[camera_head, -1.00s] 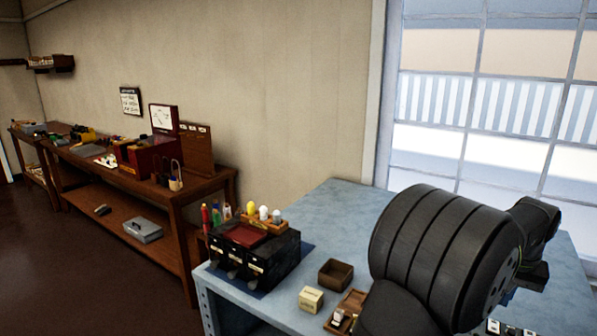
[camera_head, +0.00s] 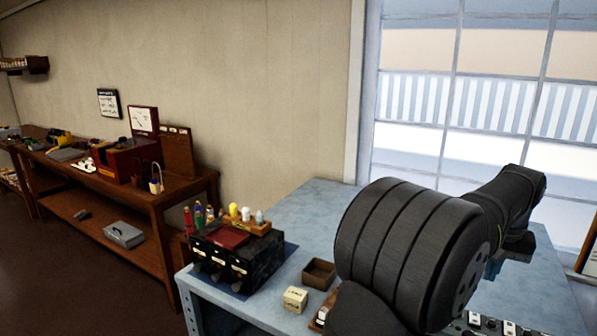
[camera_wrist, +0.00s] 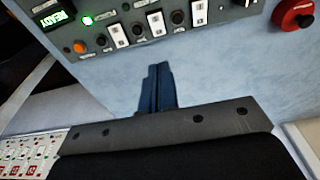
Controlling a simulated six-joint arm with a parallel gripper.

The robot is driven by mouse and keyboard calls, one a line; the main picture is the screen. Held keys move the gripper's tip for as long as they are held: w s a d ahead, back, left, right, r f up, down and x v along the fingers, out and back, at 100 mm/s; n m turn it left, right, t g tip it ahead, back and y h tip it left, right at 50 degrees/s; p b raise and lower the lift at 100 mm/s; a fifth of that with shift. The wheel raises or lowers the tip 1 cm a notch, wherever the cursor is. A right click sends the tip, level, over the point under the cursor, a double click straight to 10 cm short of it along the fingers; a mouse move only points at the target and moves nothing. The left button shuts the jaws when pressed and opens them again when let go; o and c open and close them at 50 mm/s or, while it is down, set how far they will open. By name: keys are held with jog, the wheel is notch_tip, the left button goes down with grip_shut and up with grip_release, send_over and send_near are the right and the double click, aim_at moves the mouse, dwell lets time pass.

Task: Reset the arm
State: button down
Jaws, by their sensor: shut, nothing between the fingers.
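My own dark arm (camera_head: 400,250) fills the right of the head view, over the blue bench. My gripper (camera_wrist: 160,70) shows in the wrist view as two dark blue fingers pressed together, with nothing between them. The fingers are over a bare pale blue surface, just below a grey control panel (camera_wrist: 190,28) in the picture. I cannot tell their height above it. In the head view the gripper is mostly hidden by my arm.
A black unit (camera_head: 235,262) with coloured handles stands on the blue bench (camera_head: 310,205), beside an open brown box (camera_head: 318,273) and a cream block (camera_head: 295,298). The panel has a lit READY display (camera_wrist: 53,18), several switches and a red knob (camera_wrist: 293,15).

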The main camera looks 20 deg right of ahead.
jog(key=r, duration=0.1)
jog(key=s+a+r, duration=0.1)
jog(key=r, duration=0.1)
jog(key=shift+s+a+r, duration=0.2)
jog(key=shift+s+a, duration=0.05)
jog(key=shift+a, duration=0.05)
jog(key=c, duration=2.2)
grip_release()
jog(key=c, duration=0.7)
grip_release()
jog(key=o, duration=0.3)
jog(key=shift+s, duration=0.4)
jog(key=o, duration=0.4)
jog(key=s+t+h, duration=0.3)
jog(key=s, duration=0.7)
jog(key=x, duration=1)
jog(key=shift+a, duration=0.1)
